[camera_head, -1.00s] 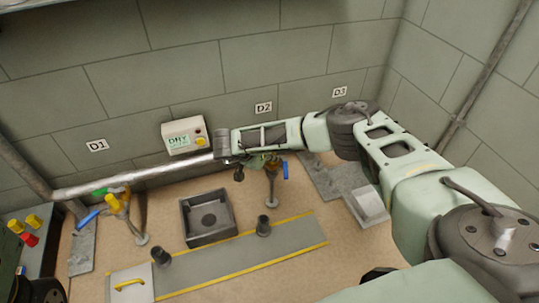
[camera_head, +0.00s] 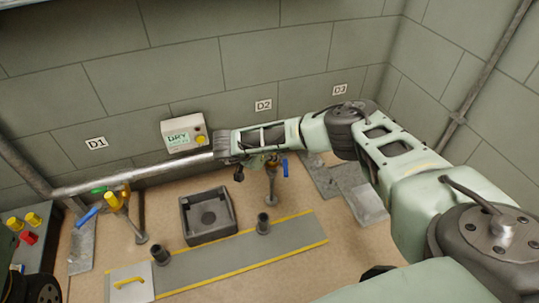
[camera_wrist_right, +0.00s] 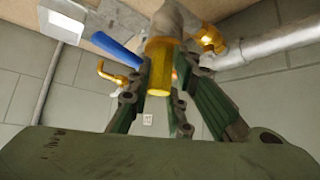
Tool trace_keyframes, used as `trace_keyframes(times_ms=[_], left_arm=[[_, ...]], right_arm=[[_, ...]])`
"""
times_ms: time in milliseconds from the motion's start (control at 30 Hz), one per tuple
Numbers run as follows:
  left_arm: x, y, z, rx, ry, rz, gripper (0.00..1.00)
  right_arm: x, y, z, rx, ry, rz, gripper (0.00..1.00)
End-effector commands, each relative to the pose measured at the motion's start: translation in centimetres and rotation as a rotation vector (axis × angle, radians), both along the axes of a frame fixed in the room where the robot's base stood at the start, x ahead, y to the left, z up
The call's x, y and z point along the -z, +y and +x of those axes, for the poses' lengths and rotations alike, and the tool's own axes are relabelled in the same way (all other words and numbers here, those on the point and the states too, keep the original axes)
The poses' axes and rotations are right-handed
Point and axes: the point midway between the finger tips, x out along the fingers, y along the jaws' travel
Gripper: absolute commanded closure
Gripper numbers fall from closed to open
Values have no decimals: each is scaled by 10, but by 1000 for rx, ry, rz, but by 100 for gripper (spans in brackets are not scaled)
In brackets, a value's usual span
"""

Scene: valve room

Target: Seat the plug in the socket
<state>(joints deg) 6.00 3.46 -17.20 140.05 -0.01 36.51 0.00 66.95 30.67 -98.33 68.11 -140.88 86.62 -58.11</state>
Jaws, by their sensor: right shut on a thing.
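In the wrist view my right gripper (camera_wrist_right: 163,75) has its green fingers closed around a short brass-coloured cylinder (camera_wrist_right: 159,78), which looks like the plug. A grey pipe fitting (camera_wrist_right: 174,22) is right beyond it, with a blue lever (camera_wrist_right: 117,46) beside it. The cylinder lines up with the fitting and overlaps it in view; I cannot tell whether it is inside or only against it. In the head view the right gripper (camera_head: 262,160) is under my forearm at the middle valve with the blue lever (camera_head: 285,168), mostly hidden. The left gripper is not in view.
A pipe (camera_head: 140,178) runs along the back wall below a DRY indicator box (camera_head: 184,133). A second valve (camera_head: 117,203) stands left. A dark square tray (camera_head: 186,222) and a grey strip with yellow edges (camera_head: 210,265) lie in front. My right arm spans the right side.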

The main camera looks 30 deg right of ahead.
Motion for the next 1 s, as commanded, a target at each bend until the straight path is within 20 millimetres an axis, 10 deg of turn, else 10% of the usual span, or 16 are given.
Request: trace_keyframes(times_ms=[333, 367, 500, 1000], left_arm=[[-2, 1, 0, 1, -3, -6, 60], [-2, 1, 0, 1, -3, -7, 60], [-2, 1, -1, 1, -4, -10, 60], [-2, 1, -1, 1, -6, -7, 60]], right_arm=[[0, 0, 0, 1, -1, 0, 100], [0, 0, 0, 0, 0, 0, 79], [0, 0, 0, 1, -1, 0, 67], [1, 0, 0, 0, 0, 0, 42]])
